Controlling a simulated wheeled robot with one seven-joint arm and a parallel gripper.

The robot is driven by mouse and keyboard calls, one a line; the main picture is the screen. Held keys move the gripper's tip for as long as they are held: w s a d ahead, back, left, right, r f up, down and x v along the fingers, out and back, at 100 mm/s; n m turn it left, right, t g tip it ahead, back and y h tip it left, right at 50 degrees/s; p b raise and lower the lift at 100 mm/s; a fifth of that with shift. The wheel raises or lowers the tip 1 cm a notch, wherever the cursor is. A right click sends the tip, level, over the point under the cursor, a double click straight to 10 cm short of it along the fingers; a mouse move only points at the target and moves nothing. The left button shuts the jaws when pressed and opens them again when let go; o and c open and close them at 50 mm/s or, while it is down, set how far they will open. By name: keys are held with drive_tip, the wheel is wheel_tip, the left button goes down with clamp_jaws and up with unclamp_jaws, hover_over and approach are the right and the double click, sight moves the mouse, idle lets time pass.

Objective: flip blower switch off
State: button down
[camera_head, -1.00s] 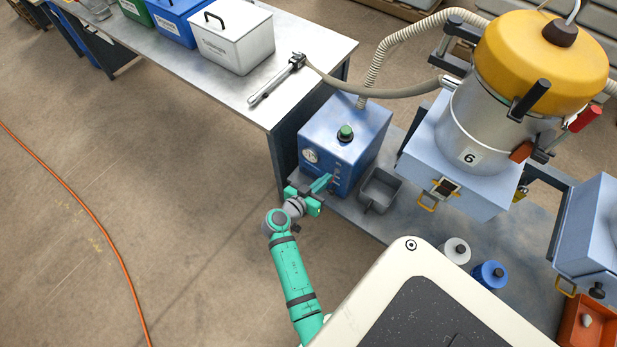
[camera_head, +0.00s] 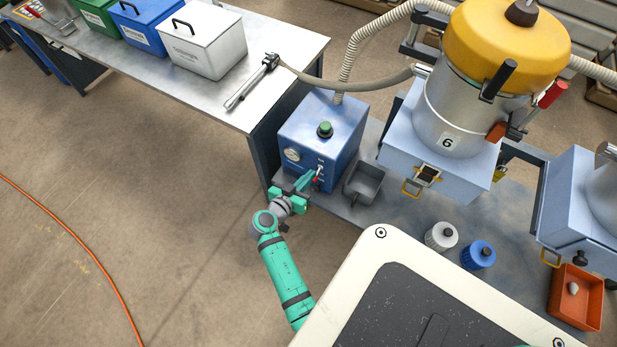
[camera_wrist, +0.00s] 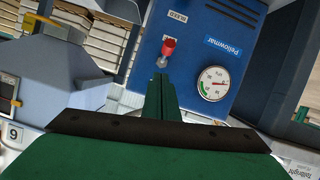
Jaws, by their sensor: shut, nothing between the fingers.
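The blower is a blue box (camera_head: 292,128) with a green knob on top and a round gauge (camera_head: 292,154) on its front. Its switch is a small red-tipped toggle (camera_wrist: 168,47) beside the gauge (camera_wrist: 214,84) in the wrist view. The red tip (camera_head: 316,182) also shows low on the blower's front in the head view. My gripper (camera_wrist: 161,78) is shut and empty. Its fingertips are close to the toggle's silver base; I cannot tell if they touch it. In the head view my gripper (camera_head: 312,176) is at the blower's front. I cannot tell the toggle's setting.
A grey bin (camera_head: 363,184) stands right of the blower. A yellow-topped hopper (camera_head: 470,110) on a pale blue housing is farther right. A workbench (camera_head: 205,88) with lidded boxes and a metal tool stands behind left. Open floor lies to the left.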

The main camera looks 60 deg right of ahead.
drive_tip(key=a, duration=1.1)
drive_tip(key=shift+a+r, duration=0.3)
drive_tip(key=shift+r, duration=0.15)
drive_tip(key=shift+w, duration=0.1)
